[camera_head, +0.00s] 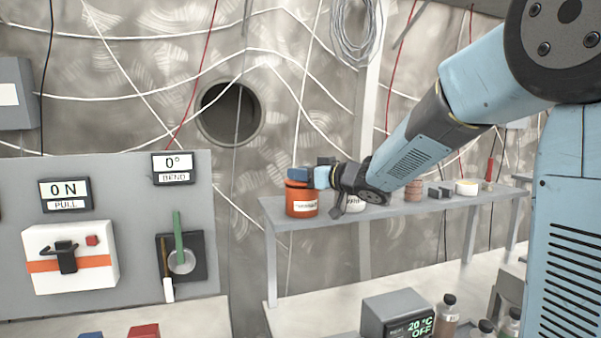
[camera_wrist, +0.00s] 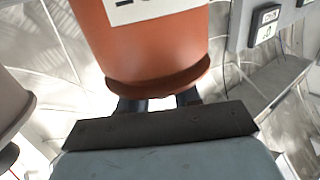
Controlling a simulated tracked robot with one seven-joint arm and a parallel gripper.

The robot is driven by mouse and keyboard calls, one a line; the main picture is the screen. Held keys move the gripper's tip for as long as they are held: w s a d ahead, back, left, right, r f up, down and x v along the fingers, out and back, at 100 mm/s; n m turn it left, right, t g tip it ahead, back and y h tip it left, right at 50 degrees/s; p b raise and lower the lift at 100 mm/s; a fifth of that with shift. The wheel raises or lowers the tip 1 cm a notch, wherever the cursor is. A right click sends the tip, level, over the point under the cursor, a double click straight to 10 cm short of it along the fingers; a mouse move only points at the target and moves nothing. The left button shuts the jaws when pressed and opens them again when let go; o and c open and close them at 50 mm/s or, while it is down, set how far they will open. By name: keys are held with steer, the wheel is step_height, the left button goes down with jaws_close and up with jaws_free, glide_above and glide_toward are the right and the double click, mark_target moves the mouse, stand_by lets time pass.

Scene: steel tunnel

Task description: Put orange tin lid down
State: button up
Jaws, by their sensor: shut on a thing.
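The orange tin (camera_head: 301,205) stands upright at the left end of the grey shelf (camera_head: 400,212), its white label facing out. In the wrist view the tin (camera_wrist: 145,50) fills the upper middle. Its orange lid (camera_wrist: 160,86) shows as a wider rim at the end nearest my gripper. My gripper (camera_head: 309,176) is at the tin's top and shut on the lid. In the wrist view the dark fingers (camera_wrist: 160,103) are partly hidden behind the lid. I cannot tell whether the lid rests on the tin or is slightly apart from it.
A pale labelled tin (camera_head: 355,203) stands just right of the orange tin, partly behind my arm. Several small items stand farther right on the shelf. A grey panel (camera_head: 130,225) with displays and levers is at left. A temperature box (camera_head: 398,313) and bottles are below.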

steer(key=shift+f, duration=0.1)
steer(key=o, duration=1)
steer(key=shift+o, duration=0.2)
steer(key=shift+r, duration=0.25)
steer(key=s+d+m+t+h, duration=0.1)
steer(key=s+d+m+h, duration=0.3)
steer(key=d, duration=0.3)
steer(key=s+d+m+t+h, duration=0.1)
steer(key=s+d+h, duration=0.4)
steer(key=d, duration=0.3)
steer(key=s+d+m+t+h, duration=0.1)
steer(key=s+d+m+h, duration=0.3)
steer(key=d, duration=0.3)
steer(key=s+f+g, duration=0.4)
steer(key=s+f, duration=0.2)
steer(key=s, duration=0.4)
steer(key=s+a+f+g, duration=0.1)
steer(key=s+f+g, duration=0.4)
steer(key=s, duration=0.6)
steer(key=shift+a+f+m, duration=0.15)
steer(key=shift+f+m, duration=0.15)
steer(key=shift+f, duration=0.05)
